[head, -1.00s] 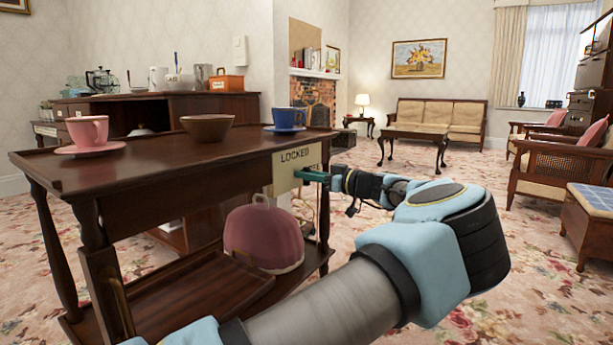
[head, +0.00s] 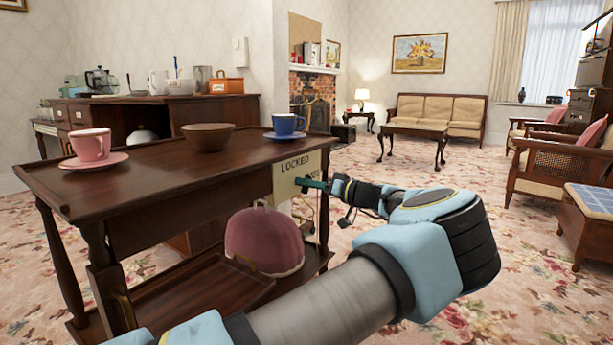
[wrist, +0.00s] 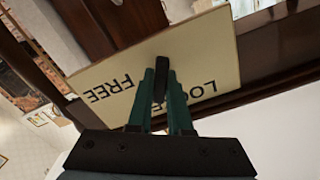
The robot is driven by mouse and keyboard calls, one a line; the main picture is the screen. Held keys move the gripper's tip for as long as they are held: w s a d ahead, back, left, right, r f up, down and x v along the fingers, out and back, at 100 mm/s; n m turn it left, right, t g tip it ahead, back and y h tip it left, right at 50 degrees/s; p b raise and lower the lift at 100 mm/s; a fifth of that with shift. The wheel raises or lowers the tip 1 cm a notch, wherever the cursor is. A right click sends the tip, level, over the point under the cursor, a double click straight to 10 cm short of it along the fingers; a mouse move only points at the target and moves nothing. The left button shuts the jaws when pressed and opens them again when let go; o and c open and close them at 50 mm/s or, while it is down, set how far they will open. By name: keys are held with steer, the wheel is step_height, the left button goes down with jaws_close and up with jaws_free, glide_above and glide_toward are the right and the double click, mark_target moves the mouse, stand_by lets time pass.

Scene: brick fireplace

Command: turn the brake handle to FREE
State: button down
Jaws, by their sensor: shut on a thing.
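A cream sign plate (head: 284,180) is fixed at the right end of a dark wooden trolley (head: 150,178). In the wrist view the plate (wrist: 205,62) appears upside down, with FREE readable and LOCKED partly covered. The dark brake handle (wrist: 161,72) stands out in front of the plate between the two words. My gripper (head: 312,184) has its green fingers shut on the handle's end, as the wrist view (wrist: 160,92) also shows. Its exact angle is hard to tell.
A pink cup (head: 90,145), a brown bowl (head: 208,138) and a blue cup (head: 288,124) stand on the trolley top. A pink domed cover (head: 264,242) and a tray (head: 205,297) are on its lower shelf.

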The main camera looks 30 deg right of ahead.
steer(key=m+p, duration=0.5)
steer(key=m, duration=0.1)
steer(key=shift+d, duration=0.1)
steer(key=m+p, duration=0.2)
steer(key=m, duration=0.1)
steer(key=m+p, duration=0.1)
steer(key=m, duration=0.1)
steer(key=shift+f, duration=0.25)
steer(key=shift+m, duration=0.4)
steer(key=c, duration=0.8)
jaws_free()
steer(key=shift+c, duration=0.2)
steer(key=shift+d, duration=0.1)
steer(key=v, duration=1)
steer(key=shift+s+p, duration=0.35)
steer(key=shift+p, duration=0.05)
steer(key=shift+d, duration=0.1)
